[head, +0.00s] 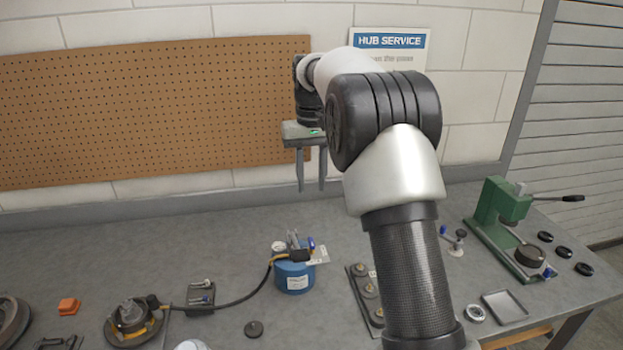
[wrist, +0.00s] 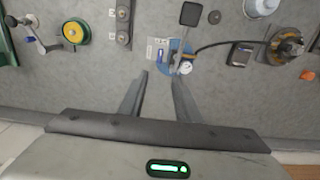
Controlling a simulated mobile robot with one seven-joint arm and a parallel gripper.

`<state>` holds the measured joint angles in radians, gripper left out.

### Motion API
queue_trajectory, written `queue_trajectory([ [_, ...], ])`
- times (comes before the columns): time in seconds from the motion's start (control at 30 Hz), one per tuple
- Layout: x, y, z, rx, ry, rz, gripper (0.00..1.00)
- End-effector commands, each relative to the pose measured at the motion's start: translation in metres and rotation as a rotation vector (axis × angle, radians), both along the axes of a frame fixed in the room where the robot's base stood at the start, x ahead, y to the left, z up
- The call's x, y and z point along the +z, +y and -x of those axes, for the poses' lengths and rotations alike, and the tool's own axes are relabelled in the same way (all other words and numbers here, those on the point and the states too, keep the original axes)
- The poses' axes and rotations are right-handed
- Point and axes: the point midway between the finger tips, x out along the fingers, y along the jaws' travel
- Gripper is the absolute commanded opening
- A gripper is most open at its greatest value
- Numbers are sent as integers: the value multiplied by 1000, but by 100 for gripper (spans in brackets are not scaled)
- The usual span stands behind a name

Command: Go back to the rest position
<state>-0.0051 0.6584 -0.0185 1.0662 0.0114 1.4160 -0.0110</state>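My gripper (head: 312,187) hangs in the air above the back part of the grey workbench (head: 225,235), pointing down in front of the pegboard. Its two fingers are apart with nothing between them. The wrist view also shows the open fingers (wrist: 158,80) over bare bench near a blue canister. My arm crosses the right-centre of the head view and hides part of the bench and wall behind it.
A blue canister (head: 292,272) with a hose stands mid-bench, linked to a round hub part (head: 133,318). A green press (head: 505,225) stands at the right. A plate with several round parts (head: 366,285) lies beside my arm. The bench's back strip is largely clear.

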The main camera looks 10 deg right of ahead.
Motion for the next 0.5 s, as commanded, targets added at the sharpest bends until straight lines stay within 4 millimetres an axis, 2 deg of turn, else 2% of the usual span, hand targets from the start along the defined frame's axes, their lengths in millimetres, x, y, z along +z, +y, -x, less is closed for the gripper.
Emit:
queue_trajectory([
  [0.33, 5, 0, 3, 0, -7, 0, 30],
  [0.43, 24, 0, 16, -1, -30, -1, 30],
  [0.5, 45, 0, 34, -1, -62, -2, 30],
])
